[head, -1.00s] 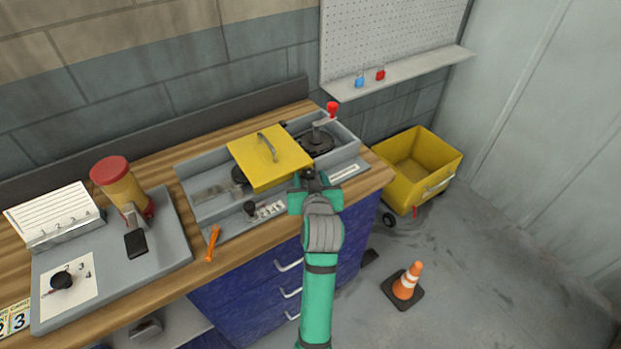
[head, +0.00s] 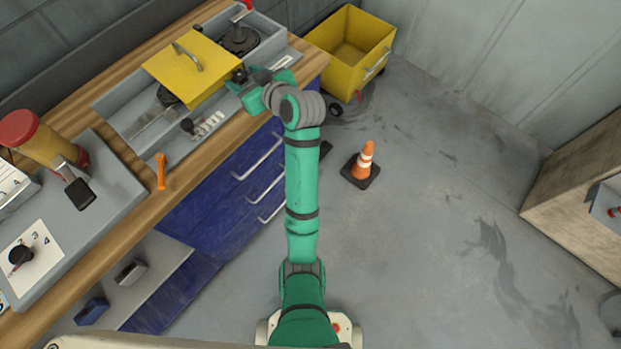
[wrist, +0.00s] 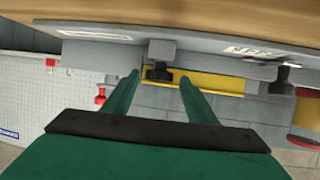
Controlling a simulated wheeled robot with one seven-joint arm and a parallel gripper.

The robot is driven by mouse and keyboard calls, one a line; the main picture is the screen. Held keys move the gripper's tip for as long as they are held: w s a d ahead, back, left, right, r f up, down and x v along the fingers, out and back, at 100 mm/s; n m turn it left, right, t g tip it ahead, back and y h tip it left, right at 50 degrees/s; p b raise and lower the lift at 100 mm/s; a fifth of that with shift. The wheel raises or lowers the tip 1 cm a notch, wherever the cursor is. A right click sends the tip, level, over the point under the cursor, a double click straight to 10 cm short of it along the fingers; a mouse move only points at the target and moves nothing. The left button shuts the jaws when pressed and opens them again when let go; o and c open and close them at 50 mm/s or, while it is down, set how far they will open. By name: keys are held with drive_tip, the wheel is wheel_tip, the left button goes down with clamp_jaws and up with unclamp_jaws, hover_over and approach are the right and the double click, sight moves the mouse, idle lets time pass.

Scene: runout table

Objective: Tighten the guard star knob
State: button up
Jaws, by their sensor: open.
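The yellow guard (head: 190,68) with its grey handle lies over the grey runout unit on the bench in the head view; its edge also shows in the wrist view (wrist: 215,84). A dark star-shaped knob (wrist: 160,72) is by the guard's edge, at a grey block. In the head view it appears as a small dark shape (head: 239,75) at the guard's right corner, partly crowded by my gripper (head: 240,88). In the wrist view my gripper (wrist: 160,78) is open, its green fingers to either side of the knob in the picture. I cannot tell whether they touch it.
A red-topped crank (head: 243,5) is at the far end. A yellow cart (head: 350,50) and a traffic cone (head: 364,165) stand on the floor.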

drive_tip(key=shift+w+d+n+g+y, duration=0.2)
drive_tip(key=shift+n+g+y, duration=0.25)
drive_tip(key=shift+n+g, duration=0.15)
drive_tip(key=shift+w+d+n+g+y, duration=0.1)
drive_tip(key=shift+w+n+g+y, duration=0.05)
drive_tip(key=shift+n+g+y, duration=0.4)
drive_tip(key=shift+s+d+r, duration=0.1)
drive_tip(key=shift+s+d, duration=0.05)
drive_tip(key=shift+d, duration=0.2)
drive_tip(key=v, duration=1)
drive_tip(key=s+d+f+m+t+h, duration=0.1)
drive_tip(key=s+d+f+m+h, duration=0.15)
drive_tip(key=f, duration=0.45)
drive_tip(key=s+d+f+m+t+h, duration=0.1)
drive_tip(key=f+m+t, duration=0.15)
drive_tip(key=f, duration=0.45)
drive_tip(key=s+d+f+m+t+h, duration=0.1)
drive_tip(key=s+d+f+m+h, duration=0.4)
drive_tip(key=s+f, duration=0.3)
drive_tip(key=shift+s+f, duration=0.4)
drive_tip(key=shift+s, duration=1.45)
drive_tip(key=shift+d, duration=0.15)
